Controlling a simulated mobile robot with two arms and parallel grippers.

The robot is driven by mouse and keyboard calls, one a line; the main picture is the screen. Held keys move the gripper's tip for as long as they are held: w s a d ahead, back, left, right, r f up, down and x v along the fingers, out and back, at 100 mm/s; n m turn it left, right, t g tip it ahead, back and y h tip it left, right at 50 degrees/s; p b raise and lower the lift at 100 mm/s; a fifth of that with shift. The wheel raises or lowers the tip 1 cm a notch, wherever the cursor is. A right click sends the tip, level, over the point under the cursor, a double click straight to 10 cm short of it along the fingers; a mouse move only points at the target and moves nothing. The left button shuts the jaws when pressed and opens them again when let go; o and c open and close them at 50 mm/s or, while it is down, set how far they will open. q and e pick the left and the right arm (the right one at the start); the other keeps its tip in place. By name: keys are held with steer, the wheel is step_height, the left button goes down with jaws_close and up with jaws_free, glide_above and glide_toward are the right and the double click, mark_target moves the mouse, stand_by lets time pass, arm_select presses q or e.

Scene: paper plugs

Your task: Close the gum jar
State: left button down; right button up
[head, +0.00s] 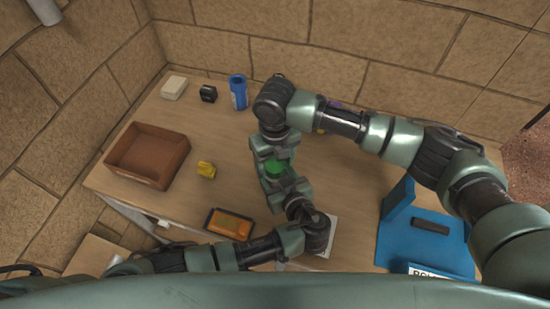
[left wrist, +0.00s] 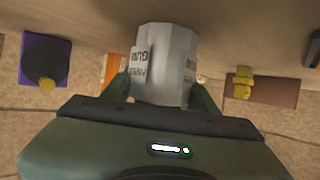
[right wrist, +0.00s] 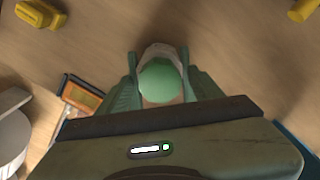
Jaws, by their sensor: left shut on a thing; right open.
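The gum jar (left wrist: 165,62) is a pale grey faceted jar with a printed gum label. It shows upside down in the left wrist view, between the fingers of my left gripper (head: 274,181), which is shut on it. A round green lid (head: 274,167) shows at the jar's top in the head view. In the right wrist view the lid (right wrist: 163,80) lies between the spread fingers of my right gripper (right wrist: 160,75), which is open. The jar's grey edge shows just past the lid. I cannot tell whether the lid is fully seated.
A brown open tray (head: 128,173), a yellow object (head: 206,169) and an orange-and-dark case (head: 229,222) are on the left of the table. A white box (head: 174,88), a black item (head: 208,93) and a blue can (head: 238,92) stand behind. A blue stand (head: 398,210) is right.

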steer(key=shift+c, duration=0.4)
jaws_close()
steer(key=m, duration=0.3)
steer(key=shift+o, duration=0.8)
jaws_free()
steer(key=shift+r, duration=0.1)
steer(key=shift+r, duration=2.2)
steer(key=shift+c, duration=0.4)
